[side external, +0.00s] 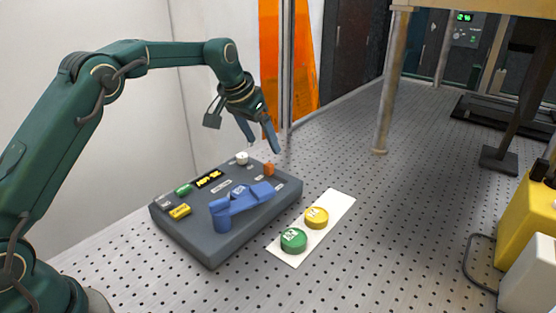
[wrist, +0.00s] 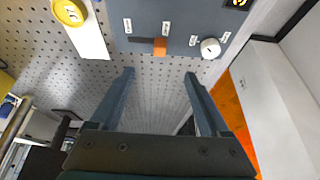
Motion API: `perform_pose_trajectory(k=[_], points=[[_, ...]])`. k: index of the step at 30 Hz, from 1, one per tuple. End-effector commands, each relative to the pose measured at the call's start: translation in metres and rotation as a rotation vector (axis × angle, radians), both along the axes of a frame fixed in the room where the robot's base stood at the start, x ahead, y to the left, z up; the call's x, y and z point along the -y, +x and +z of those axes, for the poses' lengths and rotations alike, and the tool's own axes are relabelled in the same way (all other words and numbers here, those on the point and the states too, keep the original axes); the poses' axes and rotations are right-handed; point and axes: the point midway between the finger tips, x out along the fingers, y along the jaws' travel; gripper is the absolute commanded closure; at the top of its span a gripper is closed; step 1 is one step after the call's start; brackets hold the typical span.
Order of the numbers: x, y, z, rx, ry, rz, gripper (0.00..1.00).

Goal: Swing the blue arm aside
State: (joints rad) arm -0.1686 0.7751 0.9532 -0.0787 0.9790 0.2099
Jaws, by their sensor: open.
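The blue arm (side external: 243,203) lies across the top of the dark grey instrument box (side external: 214,248), with its round hub at the left end and its free end toward the right. The blue arm is not seen in the wrist view. My gripper (side external: 262,146) is open and empty, above the back right part of the box, apart from the blue arm. In the wrist view my gripper's two fingers (wrist: 158,74) are spread, with perforated table between them. The box also shows at the top of the wrist view (wrist: 187,13).
On the box are an orange block (side external: 269,169), a white knob (side external: 242,158), a green piece (side external: 184,189) and a yellow piece (side external: 180,211). A green disc (side external: 293,240) and a yellow disc (side external: 316,217) rest on a white strip (side external: 341,203).

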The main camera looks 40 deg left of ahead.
Motion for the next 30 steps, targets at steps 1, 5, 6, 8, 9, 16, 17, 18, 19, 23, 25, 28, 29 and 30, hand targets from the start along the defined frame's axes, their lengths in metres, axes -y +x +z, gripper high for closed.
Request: perform_pose_trajectory(k=[1,5,6,8,9,16,17,18,19,23,25,28,29,30], points=[[-0.002,0.0,-0.011,-0.02,-0.004,0.005,0.2],[-0.004,0.001,-0.035,-0.054,-0.01,0.011,0.2],[-0.004,0.004,-0.041,-0.053,-0.01,0.011,0.2],[-0.004,0.007,-0.049,-0.052,-0.011,0.011,0.2],[-0.004,0.009,-0.054,-0.051,-0.011,0.011,0.2],[-0.003,0.017,-0.07,-0.049,-0.011,0.009,0.2],[-0.003,0.017,-0.071,-0.049,-0.011,0.009,0.2],[-0.003,0.017,-0.071,-0.048,-0.011,0.009,0.2],[-0.003,0.017,-0.072,-0.048,-0.011,0.009,0.2],[-0.003,0.018,-0.072,-0.047,-0.011,0.009,0.2],[-0.003,0.018,-0.071,-0.047,-0.011,0.009,0.2],[-0.004,0.017,-0.071,-0.049,-0.012,0.009,0.47],[-0.005,0.016,-0.07,-0.051,-0.016,0.007,0.58],[-0.007,0.015,-0.068,-0.057,-0.022,0.002,0.74]])
